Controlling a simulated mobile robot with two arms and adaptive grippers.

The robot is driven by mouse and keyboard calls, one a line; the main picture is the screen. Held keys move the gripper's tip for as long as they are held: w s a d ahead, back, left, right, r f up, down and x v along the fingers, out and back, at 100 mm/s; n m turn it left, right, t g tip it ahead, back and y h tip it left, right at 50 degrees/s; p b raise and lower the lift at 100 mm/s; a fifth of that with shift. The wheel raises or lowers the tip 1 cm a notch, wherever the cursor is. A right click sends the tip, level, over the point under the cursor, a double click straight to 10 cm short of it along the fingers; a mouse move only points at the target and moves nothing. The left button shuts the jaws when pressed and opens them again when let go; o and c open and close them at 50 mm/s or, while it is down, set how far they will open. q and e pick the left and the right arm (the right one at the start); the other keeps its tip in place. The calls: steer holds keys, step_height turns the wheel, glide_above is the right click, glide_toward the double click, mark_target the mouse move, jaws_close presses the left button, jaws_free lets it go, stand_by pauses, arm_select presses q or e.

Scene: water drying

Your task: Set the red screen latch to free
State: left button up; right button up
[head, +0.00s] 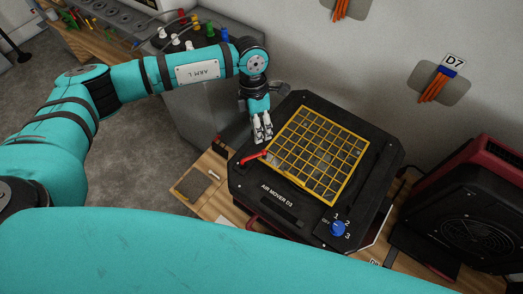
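The red screen latch (252,158) is a short red lever on the black air mover (262,188), marked AIR MOVER D3. It lies beside the left corner of the yellow grid screen (318,153), and its inner end reaches the screen's edge. My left gripper (262,139) points down just behind the latch, at the screen's left edge. Its silver fingers are close together; I cannot tell whether they are open or shut, or whether they touch anything. Nothing shows held in them. My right gripper is out of view.
A blue dial (337,228) marked OFF, 1, 2, 3 is on the air mover's front right. A red and black machine (470,210) stands at right. Orange cables (436,88) hang from the wall at D7. A grey cabinet (205,105) stands behind my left gripper.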

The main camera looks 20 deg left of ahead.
mark_target(262, 152)
arm_select(q)
steer(key=f+b, duration=0.1)
steer(key=f, duration=0.1)
steer(key=f+b, duration=0.1)
steer(key=f, duration=0.1)
steer(key=d+f+b, duration=0.1)
steer(key=f, duration=0.2)
steer(key=shift+s, duration=0.4)
steer(key=shift+s+f, duration=0.15)
steer(key=shift+f, duration=0.6)
steer(key=c, duration=0.6)
jaws_close()
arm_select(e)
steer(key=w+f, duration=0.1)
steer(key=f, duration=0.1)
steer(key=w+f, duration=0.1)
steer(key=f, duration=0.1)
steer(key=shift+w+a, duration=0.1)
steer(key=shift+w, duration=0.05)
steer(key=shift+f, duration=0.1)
